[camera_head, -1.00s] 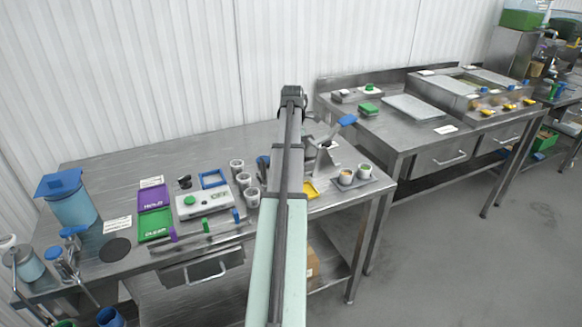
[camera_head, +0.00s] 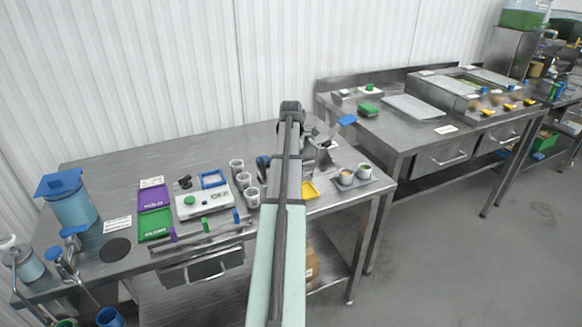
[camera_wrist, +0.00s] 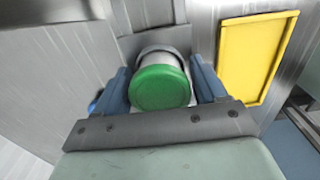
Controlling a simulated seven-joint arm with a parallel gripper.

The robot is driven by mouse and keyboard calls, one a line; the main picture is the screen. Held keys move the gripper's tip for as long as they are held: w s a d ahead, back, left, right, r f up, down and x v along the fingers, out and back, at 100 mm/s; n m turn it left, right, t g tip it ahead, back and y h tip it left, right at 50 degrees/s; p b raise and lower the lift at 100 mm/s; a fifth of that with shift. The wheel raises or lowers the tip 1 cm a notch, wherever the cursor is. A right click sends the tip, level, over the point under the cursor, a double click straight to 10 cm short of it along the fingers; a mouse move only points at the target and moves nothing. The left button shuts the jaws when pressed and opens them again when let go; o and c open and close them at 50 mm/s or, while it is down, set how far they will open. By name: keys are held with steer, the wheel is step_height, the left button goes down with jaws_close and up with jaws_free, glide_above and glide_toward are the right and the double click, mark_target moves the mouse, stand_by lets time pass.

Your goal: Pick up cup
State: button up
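In the wrist view a pale round cup (camera_wrist: 181,54) with a green round face (camera_wrist: 160,88) towards the camera sits between the two blue fingers of my gripper (camera_wrist: 160,75). The fingers flank it closely on both sides; whether they press on it I cannot tell. In the head view my arm hides the fingers and this cup. Two more cups, one with orange contents (camera_head: 346,177) and one with green (camera_head: 364,171), stand on a grey tray at the table's right end.
A yellow tray (camera_wrist: 252,55) lies right of the gripper in the wrist view. A control box (camera_head: 203,203) and a blue frame (camera_head: 225,180) lie left of the cup row.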

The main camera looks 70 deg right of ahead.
steer(key=c, duration=0.8)
